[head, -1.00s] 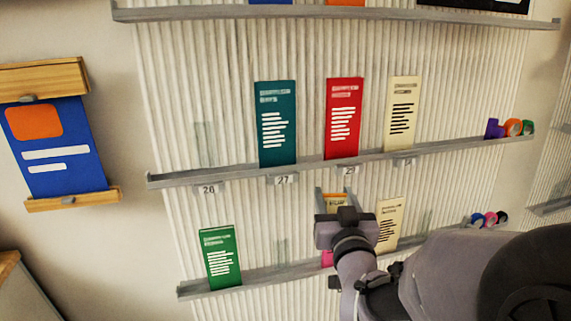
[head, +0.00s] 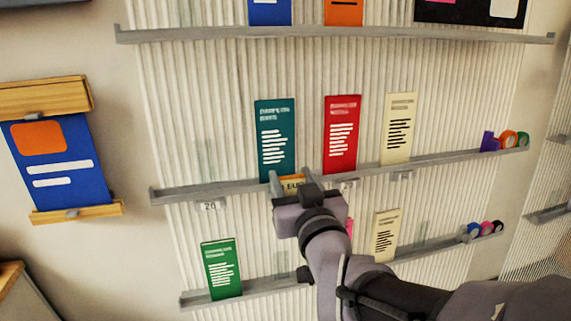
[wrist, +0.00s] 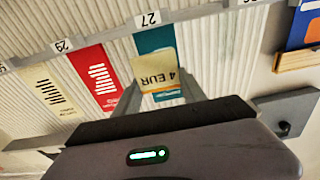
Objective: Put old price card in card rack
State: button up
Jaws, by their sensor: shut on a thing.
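My gripper (head: 291,184) is shut on the price card (head: 292,184), a small yellow-orange card with dark print. In the wrist view the price card (wrist: 156,74) reads "4 EUR" upside down, between the two fingers (wrist: 158,98). It is in front of the foot of the teal card and the middle shelf rail (head: 230,187). In the head view my gripper hides most of it and the label under the teal card. I cannot tell if the card touches the rail. No card rack is clearly identifiable.
On the middle rail stand a teal card (head: 275,138), a red card (head: 342,133) and a cream card (head: 398,127), with tape rolls (head: 507,139) at right. The lower rail holds a green card (head: 222,268) and another cream card (head: 385,235). A blue poster (head: 60,165) hangs at left.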

aim_at(278, 169)
jog(key=x, duration=0.2)
jog(key=f+x, duration=0.1)
jog(key=x, duration=0.5)
jog(key=shift+w+f+b, duration=0.15)
jog(key=shift+b, duration=0.15)
notch_tip(278, 169, down, 3)
jog(key=shift+b, duration=1.05)
jog(key=shift+f, duration=0.1)
jog(key=shift+f+b, duration=0.2)
jog(key=shift+b, duration=0.3)
jog(key=o, duration=1.3)
jog(key=shift+r+p, duration=0.15)
jog(key=shift+p, duration=0.25)
